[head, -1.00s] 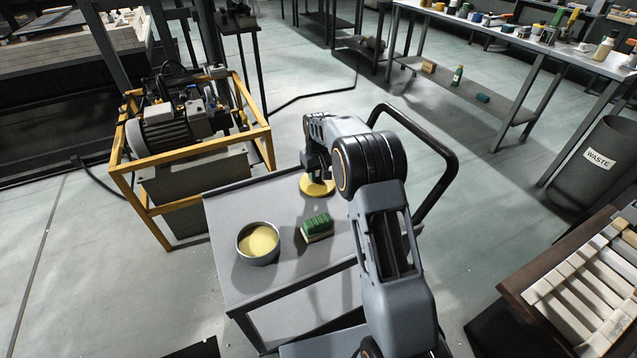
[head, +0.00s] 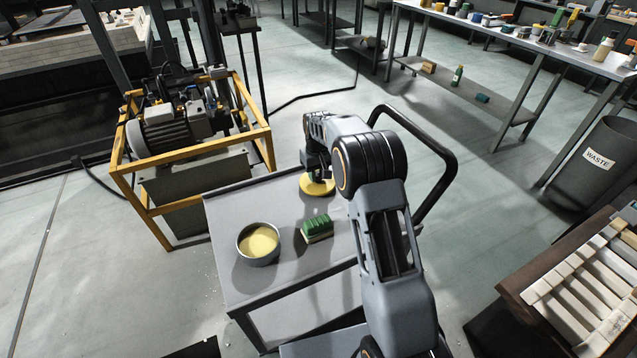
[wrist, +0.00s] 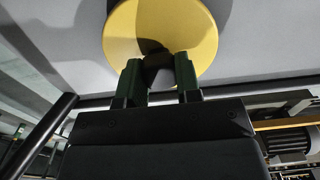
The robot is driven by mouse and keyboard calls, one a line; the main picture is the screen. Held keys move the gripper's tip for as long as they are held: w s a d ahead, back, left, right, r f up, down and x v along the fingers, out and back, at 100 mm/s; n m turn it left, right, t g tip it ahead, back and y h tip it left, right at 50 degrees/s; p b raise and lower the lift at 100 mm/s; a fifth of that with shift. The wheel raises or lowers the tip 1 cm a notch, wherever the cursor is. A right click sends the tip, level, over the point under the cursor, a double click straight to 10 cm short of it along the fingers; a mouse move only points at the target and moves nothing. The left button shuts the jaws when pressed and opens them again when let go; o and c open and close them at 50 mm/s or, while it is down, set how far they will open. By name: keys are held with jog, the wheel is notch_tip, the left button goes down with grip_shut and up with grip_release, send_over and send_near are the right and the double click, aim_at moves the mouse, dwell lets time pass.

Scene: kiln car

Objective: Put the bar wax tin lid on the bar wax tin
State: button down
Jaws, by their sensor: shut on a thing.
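The bar wax tin (head: 259,262) is a round grey tin with pale yellow wax inside, open at the top, near the left front of the grey cart top. The bar wax tin lid (head: 318,187) is a flat yellow disc at the far side of the cart top; in the wrist view the lid (wrist: 160,22) is large at the top. My gripper (head: 314,176) is over the lid, and its two green fingers show in the wrist view (wrist: 159,72). It is shut on the lid, at a dark part in the lid's middle. Whether the lid touches the cart is unclear.
A green and cream brush or sponge block (head: 317,229) lies on the cart (head: 290,290) between tin and lid. A black cart handle (head: 447,150) rises at right. A yellow-framed motor unit (head: 190,150) stands close at left.

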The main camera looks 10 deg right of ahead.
jog(key=shift+r, duration=0.25)
jog(key=shift+r+p, duration=1.6)
notch_tip(320, 180, up, 5)
jog(key=p, duration=0.4)
jog(key=shift+s+a+f, duration=0.2)
jog(key=shift+a+f, duration=0.05)
jog(key=shift+m, duration=0.5)
jog(key=shift+s+a+f+b, duration=0.3)
jog(key=shift+s+a+f, duration=0.2)
jog(key=shift+s+a, duration=2.75)
jog(key=shift+s+a+f+b, duration=0.25)
jog(key=shift+s+a+f, duration=0.2)
jog(key=shift+s+a, duration=2.85)
jog(key=shift+s+a+f+b, duration=0.3)
jog(key=shift+s+a+f, duration=0.2)
jog(key=shift+s+a, duration=2.75)
jog(key=shift+w+a+f, duration=0.15)
jog(key=shift+w+a, duration=0.1)
jog(key=shift+w, duration=0.05)
